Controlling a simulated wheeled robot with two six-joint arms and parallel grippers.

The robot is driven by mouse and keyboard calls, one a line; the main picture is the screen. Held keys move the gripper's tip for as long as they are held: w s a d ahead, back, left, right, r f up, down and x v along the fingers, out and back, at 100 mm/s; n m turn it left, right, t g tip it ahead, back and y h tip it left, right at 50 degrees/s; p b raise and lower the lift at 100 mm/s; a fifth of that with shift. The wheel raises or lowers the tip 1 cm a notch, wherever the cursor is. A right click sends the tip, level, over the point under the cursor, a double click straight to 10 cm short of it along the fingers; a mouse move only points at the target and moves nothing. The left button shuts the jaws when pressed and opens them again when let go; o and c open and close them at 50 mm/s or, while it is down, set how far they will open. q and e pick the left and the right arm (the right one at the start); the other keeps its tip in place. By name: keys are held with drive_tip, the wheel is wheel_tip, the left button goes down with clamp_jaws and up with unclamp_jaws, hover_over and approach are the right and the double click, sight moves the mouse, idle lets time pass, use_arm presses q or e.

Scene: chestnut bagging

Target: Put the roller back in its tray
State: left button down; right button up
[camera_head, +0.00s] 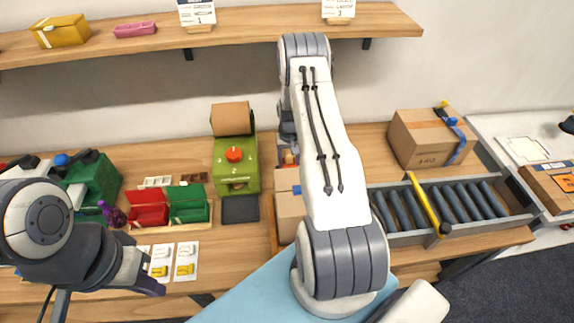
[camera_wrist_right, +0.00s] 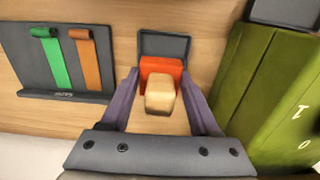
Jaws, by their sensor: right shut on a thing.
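In the right wrist view, my right gripper (camera_wrist_right: 160,75) has its purple fingers shut on the roller, an orange block (camera_wrist_right: 162,66) with a pale wooden part (camera_wrist_right: 160,94) facing the camera. A small dark tray (camera_wrist_right: 164,44) lies just beyond the orange block, its far part bare. I cannot tell whether the roller touches the tray. In the head view my right arm hides the right gripper, the roller and the tray. My left gripper (camera_head: 142,272) is low at the left, over the front of the table; its fingers are not clear.
A green box with a red knob (camera_head: 234,154) stands left of my right arm. A dark panel (camera_wrist_right: 68,65) with green and orange strips lies left in the wrist view. Red and green bins (camera_head: 150,208), a carton (camera_head: 428,138) and a roller conveyor (camera_head: 455,204) share the table. A shelf (camera_head: 230,22) runs above.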

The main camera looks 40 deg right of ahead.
drive_tip(key=shift+w+a+f, duration=0.15)
drive_tip(key=shift+w, duration=0.05)
drive_tip(key=shift+f+p, duration=0.3)
wheel_tip(320, 180, down, 3)
drive_tip(key=shift+p, duration=0.7)
drive_tip(key=shift+f, duration=0.2)
